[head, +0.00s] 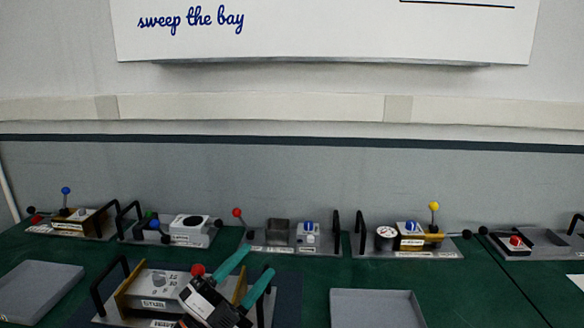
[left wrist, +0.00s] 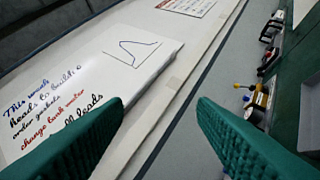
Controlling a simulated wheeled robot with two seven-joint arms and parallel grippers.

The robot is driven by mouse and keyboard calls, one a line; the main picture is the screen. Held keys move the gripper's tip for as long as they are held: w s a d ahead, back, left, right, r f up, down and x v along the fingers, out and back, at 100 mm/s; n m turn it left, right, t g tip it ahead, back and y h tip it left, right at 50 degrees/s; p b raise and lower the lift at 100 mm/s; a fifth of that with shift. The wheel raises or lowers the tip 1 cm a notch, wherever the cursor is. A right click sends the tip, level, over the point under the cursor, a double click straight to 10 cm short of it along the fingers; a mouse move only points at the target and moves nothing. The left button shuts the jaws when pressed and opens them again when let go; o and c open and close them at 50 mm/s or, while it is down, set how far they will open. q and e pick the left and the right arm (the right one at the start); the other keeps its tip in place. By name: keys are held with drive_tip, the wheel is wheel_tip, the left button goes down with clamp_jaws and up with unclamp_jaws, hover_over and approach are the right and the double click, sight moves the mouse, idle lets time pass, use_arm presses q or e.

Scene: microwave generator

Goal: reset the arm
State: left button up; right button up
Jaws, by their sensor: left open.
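My left gripper (head: 246,277) shows low in the middle of the head view, its two teal fingers spread apart with nothing between them. It is in front of a metal module with black handles (head: 154,290) and hides part of it. A red knob (head: 198,269) shows just left of the fingers. In the left wrist view the left gripper (left wrist: 165,130) is open and empty, with the whiteboard and wall beyond it. My right gripper is in neither view.
Several modules with levers and knobs line the back of the green table (head: 300,275), including one with a red-ball lever (head: 237,213) and one with a yellow-ball lever (head: 433,207). Grey trays stand at front left (head: 38,290) and front right (head: 375,308). A whiteboard (head: 320,30) hangs above.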

use_arm(q)
drive_tip(key=s+a+f+n+y, duration=0.1)
drive_tip(key=a+f+n+y, duration=0.2)
drive_tip(key=f+n+y, duration=0.2)
drive_tip(key=s+a+f+n+y, duration=0.1)
drive_tip(key=a+f+n+y, duration=0.3)
drive_tip(key=f+n+y, duration=0.1)
drive_tip(key=s+a+f+n+g+y, duration=0.1)
drive_tip(key=a+f+n+y, duration=0.3)
drive_tip(key=f+n+y, duration=0.2)
drive_tip(key=shift+s+a+f+n, duration=0.25)
drive_tip(key=shift+f+n, duration=0.15)
drive_tip(key=shift+f, duration=0.05)
drive_tip(key=s+a+f+n+g, duration=0.1)
drive_tip(key=s+f+n+g, duration=0.1)
drive_tip(key=s+f+g, duration=0.7)
drive_tip(key=s+a+f+n+g, duration=0.1)
drive_tip(key=s+f+g, duration=0.35)
drive_tip(key=s, duration=0.85)
wheel_tip(320, 180, down, 29)
drive_tip(key=s, duration=0.2)
drive_tip(key=s+a+f+g, duration=0.1)
drive_tip(key=s+a+f, duration=0.2)
drive_tip(key=s+f, duration=1.1)
drive_tip(key=shift+s+f, duration=0.35)
drive_tip(key=shift+s, duration=0.5)
